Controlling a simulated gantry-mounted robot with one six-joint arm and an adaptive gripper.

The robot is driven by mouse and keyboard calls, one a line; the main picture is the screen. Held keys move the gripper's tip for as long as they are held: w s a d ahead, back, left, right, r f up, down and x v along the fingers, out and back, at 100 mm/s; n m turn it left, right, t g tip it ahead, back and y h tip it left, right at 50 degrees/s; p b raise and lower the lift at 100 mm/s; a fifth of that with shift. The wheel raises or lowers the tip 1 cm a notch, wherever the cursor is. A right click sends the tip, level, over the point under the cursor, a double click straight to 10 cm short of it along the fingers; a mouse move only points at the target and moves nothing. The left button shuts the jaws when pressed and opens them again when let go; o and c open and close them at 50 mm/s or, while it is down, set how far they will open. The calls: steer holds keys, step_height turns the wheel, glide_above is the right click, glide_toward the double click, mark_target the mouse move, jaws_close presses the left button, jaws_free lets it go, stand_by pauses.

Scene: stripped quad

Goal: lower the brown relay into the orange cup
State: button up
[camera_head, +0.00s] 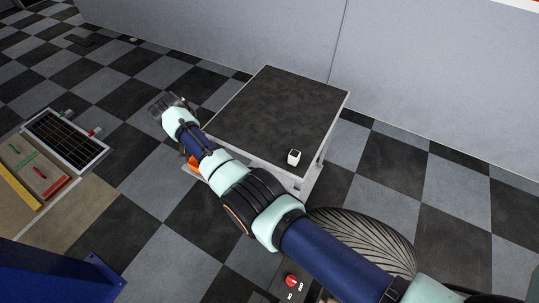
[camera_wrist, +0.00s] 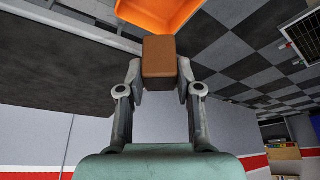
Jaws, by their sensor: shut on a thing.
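In the wrist view the brown relay (camera_wrist: 160,58) is a small brown block held between the two fingers of my gripper (camera_wrist: 160,78). The gripper is shut on its sides. The orange cup (camera_wrist: 160,14) shows at the top edge of that view, just beyond the relay and cut off by the frame. I cannot tell the gap between them. In the head view my gripper (camera_head: 172,103) is at the left side of the dark-topped table, and the relay is not clear there. A bit of orange (camera_head: 192,162), likely the cup, shows beside my arm, which hides most of it.
The dark-topped table (camera_head: 275,110) is mostly bare, with a small white block (camera_head: 294,157) near its front corner. A solar panel (camera_head: 65,138) and a tray with coloured handles (camera_head: 32,168) lie at the left. A grey wall (camera_head: 400,80) stands behind.

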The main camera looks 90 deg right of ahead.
steer(key=shift+f, duration=0.1)
stand_by(0.5)
step_height(320, 180, down, 7)
steer(key=b, duration=0.5)
steer(key=shift+r, duration=0.2)
steer(key=shift+f+b, duration=2.2)
steer(key=shift+f, duration=0.35)
stand_by(1.6)
steer(key=o, duration=1.1)
steer(key=v, duration=1.2)
steer(key=shift+a, duration=0.1)
